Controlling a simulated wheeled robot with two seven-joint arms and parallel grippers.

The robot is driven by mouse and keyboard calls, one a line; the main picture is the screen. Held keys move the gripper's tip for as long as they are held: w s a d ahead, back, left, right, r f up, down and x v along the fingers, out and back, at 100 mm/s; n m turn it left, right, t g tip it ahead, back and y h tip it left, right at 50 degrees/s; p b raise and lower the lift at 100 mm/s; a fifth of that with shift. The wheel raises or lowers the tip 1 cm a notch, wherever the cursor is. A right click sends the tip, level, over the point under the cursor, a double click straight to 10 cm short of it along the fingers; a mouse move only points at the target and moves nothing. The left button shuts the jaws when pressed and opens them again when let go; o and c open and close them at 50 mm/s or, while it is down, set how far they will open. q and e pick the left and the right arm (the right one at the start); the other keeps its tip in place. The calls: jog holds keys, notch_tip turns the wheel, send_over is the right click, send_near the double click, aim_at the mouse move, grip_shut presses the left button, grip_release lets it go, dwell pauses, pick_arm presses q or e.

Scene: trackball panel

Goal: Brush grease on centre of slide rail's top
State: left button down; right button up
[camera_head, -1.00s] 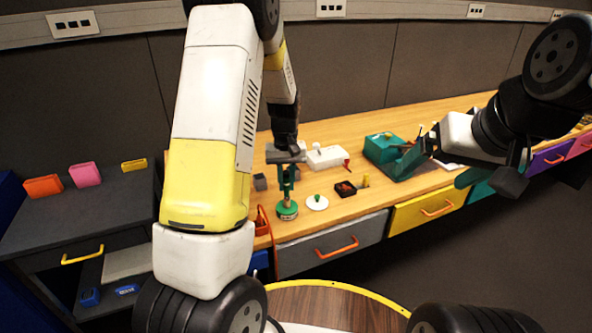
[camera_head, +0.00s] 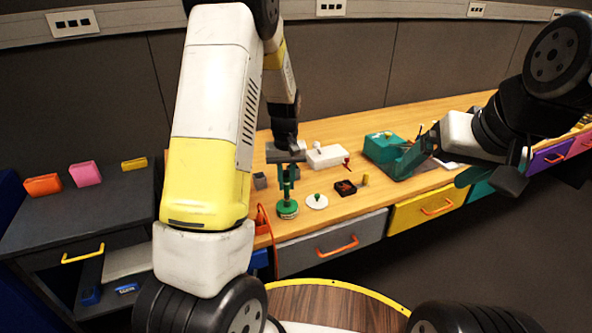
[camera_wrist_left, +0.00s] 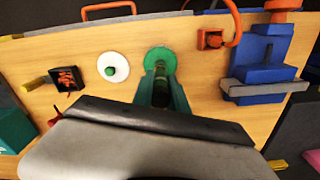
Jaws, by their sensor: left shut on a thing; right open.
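My left gripper (camera_head: 286,178) points down over a green tin (camera_head: 288,209) on the workbench, its teal fingers shut on a slim dark thing, probably the brush (camera_wrist_left: 161,90). Its lower end is at or above the tin's mouth; contact cannot be told. The tin also shows in the left wrist view (camera_wrist_left: 160,58). A white lid with a green knob (camera_head: 316,202) lies beside it. A grey bar, possibly the slide rail (camera_wrist_left: 265,93), sits at a blue fixture (camera_wrist_left: 262,50) in the left wrist view; my left arm hides it in the head view. My right gripper (camera_head: 409,158) is open near a teal box.
A black tray with red bits (camera_head: 345,188), a yellow block (camera_head: 366,180) and a white block with a red lever (camera_head: 326,156) stand on the bench (camera_head: 340,211). The teal box (camera_head: 382,146) is further right. An orange cable (camera_wrist_left: 233,20) lies between tin and blue fixture.

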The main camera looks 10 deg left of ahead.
aim_at(286, 172)
pick_arm(q)
jog(key=shift+r, duration=3.5)
jog(key=shift+s, duration=0.1)
